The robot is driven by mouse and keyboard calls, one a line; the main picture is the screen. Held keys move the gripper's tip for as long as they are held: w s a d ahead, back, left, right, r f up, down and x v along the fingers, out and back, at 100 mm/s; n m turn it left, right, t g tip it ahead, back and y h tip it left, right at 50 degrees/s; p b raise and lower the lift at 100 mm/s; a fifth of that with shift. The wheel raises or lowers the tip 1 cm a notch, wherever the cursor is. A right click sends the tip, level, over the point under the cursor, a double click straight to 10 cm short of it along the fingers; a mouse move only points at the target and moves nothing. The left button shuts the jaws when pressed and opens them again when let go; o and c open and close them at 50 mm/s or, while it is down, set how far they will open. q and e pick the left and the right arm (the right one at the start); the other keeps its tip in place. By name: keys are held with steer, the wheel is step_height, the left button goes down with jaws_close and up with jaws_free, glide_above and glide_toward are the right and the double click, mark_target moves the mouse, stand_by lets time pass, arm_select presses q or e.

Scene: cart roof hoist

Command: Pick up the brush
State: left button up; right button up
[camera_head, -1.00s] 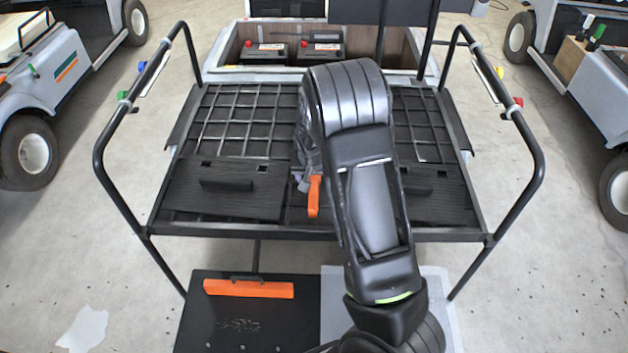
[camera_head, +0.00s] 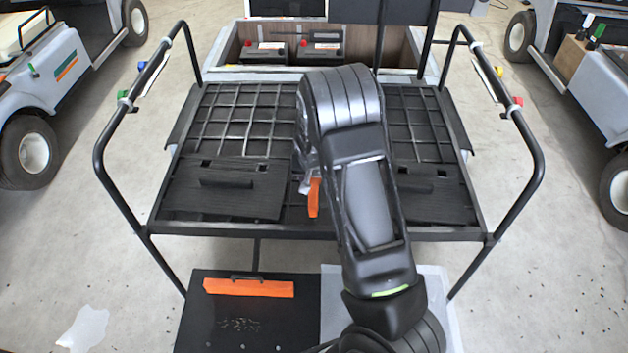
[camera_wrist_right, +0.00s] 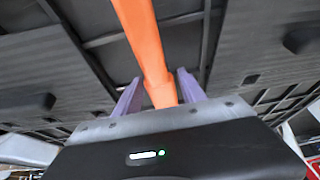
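An orange handle (camera_head: 314,199), which I take to be the brush, shows beside my right arm at the front middle of the black roof rack; the rest of it is hidden by the arm. In the right wrist view the orange handle (camera_wrist_right: 146,45) runs up between the purple fingers of my right gripper (camera_wrist_right: 159,80). The fingers are apart, with a narrow gap on each side of the handle, so the gripper looks open around it. In the head view the right gripper (camera_head: 305,186) is mostly hidden by my arm. My left gripper is not in view.
The black rack (camera_head: 330,233) has side rails (camera_head: 110,190). Dark panels with raised grips (camera_head: 226,183) lie on it. Below in front, an orange bar (camera_head: 248,288) lies on a black board (camera_head: 215,325). Two batteries (camera_head: 322,52) sit in a bay behind. Carts stand at both sides.

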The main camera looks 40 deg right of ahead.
jaws_close()
steer(key=shift+r, duration=0.1)
stand_by(0.4)
step_height(320, 180, up, 10)
steer(key=shift+f, duration=0.1)
stand_by(0.7)
